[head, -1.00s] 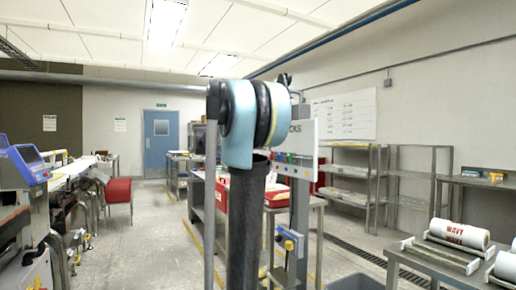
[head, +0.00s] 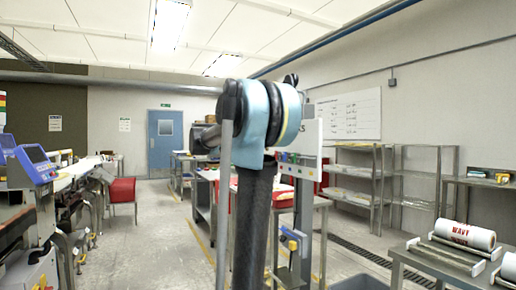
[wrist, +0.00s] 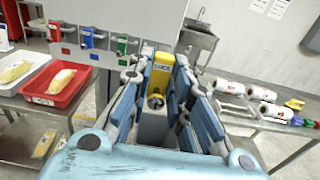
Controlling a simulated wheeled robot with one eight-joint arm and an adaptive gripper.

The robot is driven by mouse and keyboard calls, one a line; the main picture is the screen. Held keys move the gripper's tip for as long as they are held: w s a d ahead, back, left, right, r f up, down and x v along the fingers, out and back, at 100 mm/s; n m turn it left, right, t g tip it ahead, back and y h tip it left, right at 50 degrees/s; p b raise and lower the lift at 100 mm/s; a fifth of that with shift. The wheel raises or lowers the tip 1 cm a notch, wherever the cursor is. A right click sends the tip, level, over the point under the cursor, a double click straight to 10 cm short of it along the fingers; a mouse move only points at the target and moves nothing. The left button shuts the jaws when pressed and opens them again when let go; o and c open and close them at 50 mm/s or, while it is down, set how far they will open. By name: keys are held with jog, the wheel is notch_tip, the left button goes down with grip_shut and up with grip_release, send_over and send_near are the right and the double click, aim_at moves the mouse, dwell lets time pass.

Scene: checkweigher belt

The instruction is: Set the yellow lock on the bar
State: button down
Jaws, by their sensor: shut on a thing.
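My gripper (wrist: 157,100) fills the middle of the wrist view, with its blue-grey fingers on both sides of the yellow lock (wrist: 162,67). The fingers are shut on the lock, whose lower part is partly hidden between them. A pale panel (wrist: 115,15) lies ahead and to the left, with a red lock (wrist: 67,50), a blue lock (wrist: 87,38) and a green lock (wrist: 121,45) along its lower edge. I cannot clearly make out the bar. In the head view my arm hides part of the panel, and the gripper is not clearly seen.
A red tray (wrist: 50,98) with a pale yellow pack stands on a steel table at left. White film rolls (wrist: 233,88) lie on a table at right. In the head view, a blue-and-yellow fitting (head: 291,241) sits low beside my arm.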

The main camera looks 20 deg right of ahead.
jog(key=a, duration=0.7)
jog(key=shift+s+a, duration=0.3)
jog(key=shift+s, duration=0.05)
dwell(0.6)
jog(key=w+a+f+n+t+y, duration=0.4)
jog(key=w+f, duration=0.7)
jog(key=f, duration=0.3)
jog(key=w+a+f+n+t+y, duration=0.5)
jog(key=w+f, duration=0.6)
jog(key=f, duration=0.3)
jog(key=w+a+f+n+t+y, duration=0.5)
jog(key=w+f+n+t+y, duration=0.2)
jog(key=w+f, duration=0.5)
notch_tip(320, 180, down, 2)
jog(key=shift+a+f+n+y, duration=0.1)
jog(key=shift+a+n+y, duration=0.1)
jog(key=shift+n+y, duration=0.15)
jog(key=shift+s+d+y, duration=0.1)
jog(key=shift+d+y, duration=0.05)
jog(key=shift+y, duration=0.2)
jog(key=shift+d, duration=0.1)
